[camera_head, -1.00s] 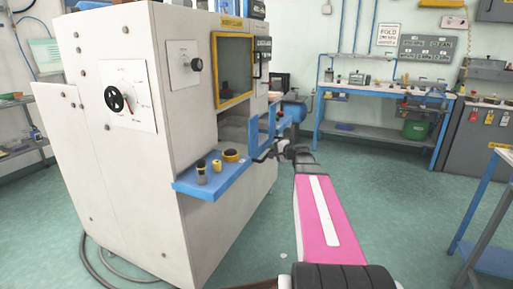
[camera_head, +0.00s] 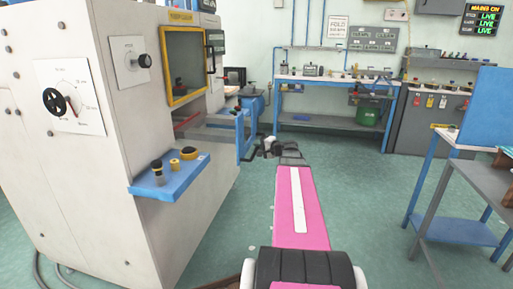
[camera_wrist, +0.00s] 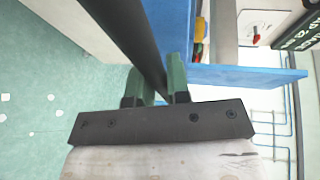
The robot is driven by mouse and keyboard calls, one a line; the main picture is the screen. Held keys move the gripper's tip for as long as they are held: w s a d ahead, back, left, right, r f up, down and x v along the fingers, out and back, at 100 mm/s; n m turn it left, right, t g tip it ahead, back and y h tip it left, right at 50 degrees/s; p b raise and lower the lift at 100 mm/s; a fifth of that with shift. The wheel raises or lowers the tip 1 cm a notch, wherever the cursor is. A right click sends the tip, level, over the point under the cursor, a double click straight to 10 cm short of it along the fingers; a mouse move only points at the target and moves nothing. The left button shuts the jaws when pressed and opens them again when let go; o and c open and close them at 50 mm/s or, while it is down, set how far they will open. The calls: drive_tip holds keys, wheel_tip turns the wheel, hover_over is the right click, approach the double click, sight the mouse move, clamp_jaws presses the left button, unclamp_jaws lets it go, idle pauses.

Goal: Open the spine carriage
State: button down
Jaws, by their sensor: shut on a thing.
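The spine carriage shows a blue front frame (camera_head: 243,136) standing out from the right side of the large white machine (camera_head: 95,160). Grey bars (camera_head: 208,133) run from an opening below the yellow-framed window to the blue frame. My gripper (camera_head: 262,151) is at the right of the frame, at the end of my pink arm. In the wrist view, my gripper (camera_wrist: 157,84) has its green fingers closed on a dark bar handle (camera_wrist: 128,38). The blue panel (camera_wrist: 235,75) lies right beside the handle. The far end of the handle is out of view.
A blue shelf (camera_head: 170,178) with several knobs juts from the machine. A blue workbench (camera_head: 335,82) stands at the back, and a grey table (camera_head: 485,185) with a blue panel stands at the right. The green floor (camera_head: 380,200) between them is clear.

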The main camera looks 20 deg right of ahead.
drive_tip(key=c, duration=1.1)
unclamp_jaws()
drive_tip(key=v, duration=1)
drive_tip(key=shift+s+d, duration=0.25)
drive_tip(key=shift+s, duration=0.05)
drive_tip(key=shift+r, duration=0.1)
